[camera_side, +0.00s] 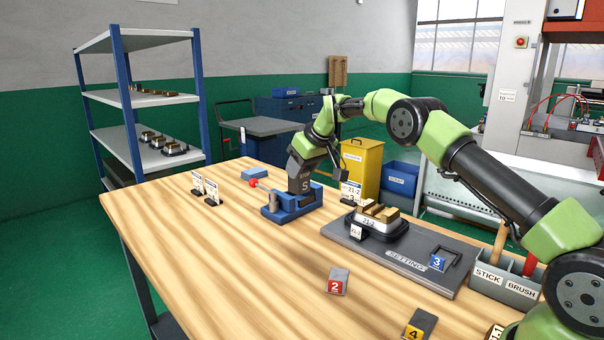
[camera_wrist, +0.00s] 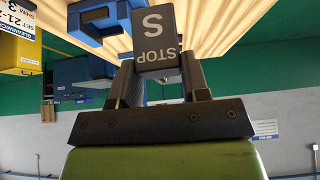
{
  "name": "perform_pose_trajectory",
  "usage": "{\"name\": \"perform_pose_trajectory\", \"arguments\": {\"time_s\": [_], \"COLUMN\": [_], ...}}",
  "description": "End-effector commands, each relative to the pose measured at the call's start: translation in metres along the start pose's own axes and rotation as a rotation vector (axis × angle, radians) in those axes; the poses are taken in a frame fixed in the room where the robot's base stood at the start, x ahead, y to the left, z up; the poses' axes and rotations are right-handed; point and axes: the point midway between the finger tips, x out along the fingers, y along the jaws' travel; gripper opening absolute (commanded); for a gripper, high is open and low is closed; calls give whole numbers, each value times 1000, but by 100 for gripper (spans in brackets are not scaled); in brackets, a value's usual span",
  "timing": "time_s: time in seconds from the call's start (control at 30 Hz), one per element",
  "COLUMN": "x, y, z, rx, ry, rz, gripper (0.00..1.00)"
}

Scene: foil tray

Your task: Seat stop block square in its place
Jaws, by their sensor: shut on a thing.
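The stop block (camera_wrist: 153,42) is a dark grey block marked "S" and "STOP". My gripper (camera_wrist: 160,78) is shut on it, one finger on each side, in the wrist view. In the side view my gripper (camera_side: 301,172) points down, and the block (camera_side: 299,186) is over or against the blue fixture (camera_side: 292,214) on the wooden table. I cannot tell whether the block touches the fixture. The fixture also shows beyond the block in the wrist view (camera_wrist: 97,17). A grey board marked "SETTING" (camera_side: 340,232) lies to the right and bears a black tray with brass-coloured pieces (camera_side: 378,212).
A red knob (camera_side: 253,182) is by the fixture's left. White label stands (camera_side: 205,190) are left, another (camera_side: 351,190) right. Numbered pieces 2 (camera_side: 337,281), 3 (camera_side: 438,263) and 4 (camera_side: 419,322) lie at the front right. A stick and brush holder (camera_side: 505,283) is at right. The front-left table is clear.

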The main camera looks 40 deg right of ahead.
Motion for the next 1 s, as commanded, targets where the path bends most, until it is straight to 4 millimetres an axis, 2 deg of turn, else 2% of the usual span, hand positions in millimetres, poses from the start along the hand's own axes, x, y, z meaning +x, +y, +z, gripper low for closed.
{"name": "perform_pose_trajectory", "arguments": {"time_s": [0.2,0.73,0.87,1.0], "x": [-8,-9,-14,-23], "y": [0,-1,-8,-23], "z": [-6,-6,-4,2], "rx": [0,0,2,5], "ry": [6,4,0,-7], "rz": [1,2,6,15], "gripper": [0,0,0,0]}}
